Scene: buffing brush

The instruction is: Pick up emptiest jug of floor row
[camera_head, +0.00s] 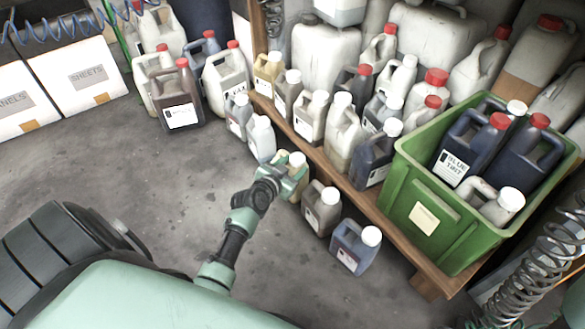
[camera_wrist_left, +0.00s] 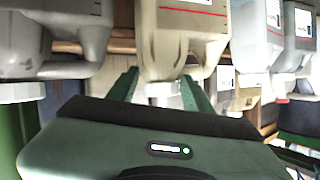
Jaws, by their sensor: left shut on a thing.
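The floor row of small white-capped jugs runs along the front of the wooden shelf in the head view. My right gripper is out of view.
A wooden shelf edge (camera_head: 400,245) stands just behind the row, carrying several jugs and a green crate (camera_head: 424,212) of jugs. More jugs, including a dark brown one (camera_head: 178,98), stand at the back left. Open concrete floor (camera_head: 110,170) lies left of the arm.

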